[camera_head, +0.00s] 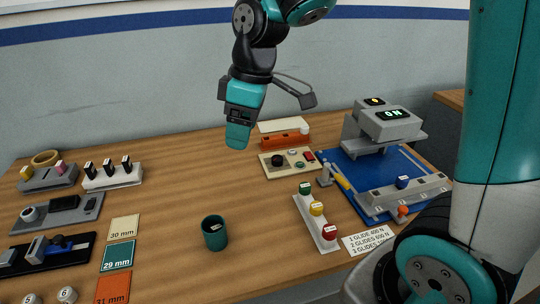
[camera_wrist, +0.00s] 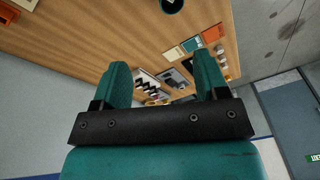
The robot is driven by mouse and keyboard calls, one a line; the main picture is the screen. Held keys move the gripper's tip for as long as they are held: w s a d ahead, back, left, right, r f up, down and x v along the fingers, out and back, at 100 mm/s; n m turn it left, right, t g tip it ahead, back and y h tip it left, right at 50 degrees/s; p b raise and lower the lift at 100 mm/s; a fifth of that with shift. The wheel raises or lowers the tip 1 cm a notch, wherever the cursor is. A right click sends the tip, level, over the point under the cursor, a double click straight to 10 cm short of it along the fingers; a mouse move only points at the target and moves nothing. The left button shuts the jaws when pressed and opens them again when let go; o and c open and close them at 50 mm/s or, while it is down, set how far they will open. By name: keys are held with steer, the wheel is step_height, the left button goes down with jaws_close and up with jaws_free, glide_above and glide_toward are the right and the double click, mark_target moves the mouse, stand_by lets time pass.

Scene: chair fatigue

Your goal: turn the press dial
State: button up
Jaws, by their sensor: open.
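A round black dial (camera_head: 277,160) sits on a beige control panel (camera_head: 268,172) toward the back of the table, left of the press. The press (camera_head: 385,128) is grey, with a lit green display, and stands on a blue mat (camera_head: 368,172). My gripper (camera_head: 238,136) hangs above the table, to the left of the dial and clear of it. In the wrist view my gripper (camera_wrist: 160,72) shows two teal fingers spread apart with nothing between them. The dial cannot be made out in the wrist view.
A green cup (camera_head: 214,233) stands at the front middle. A white strip (camera_head: 318,228) with green, yellow and red knobs lies right of it. Orange-and-white box (camera_head: 284,137) stands behind the panel. Racks and thickness cards (camera_head: 117,257) fill the left; the table's middle is clear.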

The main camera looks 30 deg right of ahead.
steer(key=w+d+f+n+h+p, duration=0.1)
steer(key=w+d+f+n, duration=0.15)
steer(key=w+d, duration=0.75)
steer(key=n+h+p, duration=0.1)
steer(key=n, duration=0.1)
glide_above(278, 157)
step_height(278, 157, down, 7)
steer(key=shift+n+g, duration=0.25)
steer(key=shift+g, duration=0.15)
step_height(278, 157, down, 17)
steer(key=p, duration=0.3)
steer(key=shift+s+a+f, duration=0.1)
steer(key=shift+f+p, duration=0.3)
steer(key=c, duration=0.9)
